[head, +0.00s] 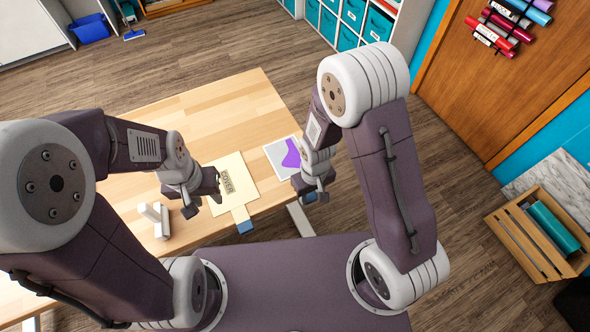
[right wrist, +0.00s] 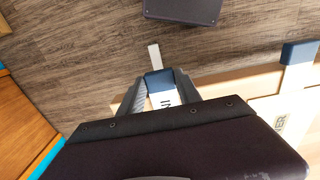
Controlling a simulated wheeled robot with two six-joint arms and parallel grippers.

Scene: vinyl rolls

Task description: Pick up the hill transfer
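The hill transfer (head: 283,155) is a white sheet with a purple hill shape at the table's right corner. Its blue tab (right wrist: 159,83) and part of its lettering show in the right wrist view. My right gripper (head: 315,196) is at this tab, past the table edge. Its fingers (right wrist: 160,88) lie along both sides of the tab with no visible gap. Most of the sheet is hidden there by my wrist. I cannot tell whether it is lifted. My left gripper (head: 203,204) is open and empty, above the left part of the cover sheet.
The cream cover sheet (head: 238,174) lies left of the hill transfer, with its blue tab over the front edge. A white block-like object (head: 156,218) stands on the table (head: 190,115) at the left. The far tabletop is clear. A wooden crate (head: 530,240) stands at the right.

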